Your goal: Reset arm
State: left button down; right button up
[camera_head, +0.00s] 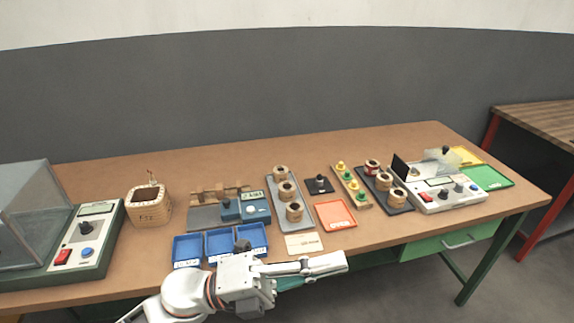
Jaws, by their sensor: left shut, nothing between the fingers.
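My left gripper (334,264) is shut and empty. It hangs over the front edge of the table, pointing right, below the small cream card. My left arm comes in from the bottom left. My right gripper is not in view. Several copper-brown coils (287,189) stand in a row on a grey tray (276,216) at mid table. More coils (397,197) stand on a dark tray (379,201) farther right.
Blue bins (187,250) lie just behind my left arm. A box (149,206), a blue meter (252,207), an orange tray (334,214) and a white tester (448,195) stand on the table (371,239). A green-based machine (75,248) fills the left end.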

pick_arm(q)
jog(key=w+a+f+n+t+y, duration=0.55)
jog(key=a+f+n+t, duration=0.2)
jog(key=n, duration=0.45)
jog(key=w+a+f+n+t+y, duration=0.6)
jog(key=f+n+t, duration=0.25)
jog(key=n, duration=0.35)
jog(key=s+a+f+n+g+y, duration=0.2)
jog(key=s+a+f+n, duration=0.1)
jog(key=f, duration=0.5)
jog(key=s+a+f+n+g+y, duration=0.2)
jog(key=s+a+f, duration=0.3)
jog(key=f, duration=0.3)
jog(key=s+a+f+n+g+y, duration=0.2)
jog(key=s+a+f, duration=0.3)
jog(key=f, duration=0.3)
jog(key=shift+s+n+y, duration=0.55)
jog(key=shift+n+y, duration=0.2)
jog(key=shift+n, duration=0.15)
jog(key=shift+a, duration=0.1)
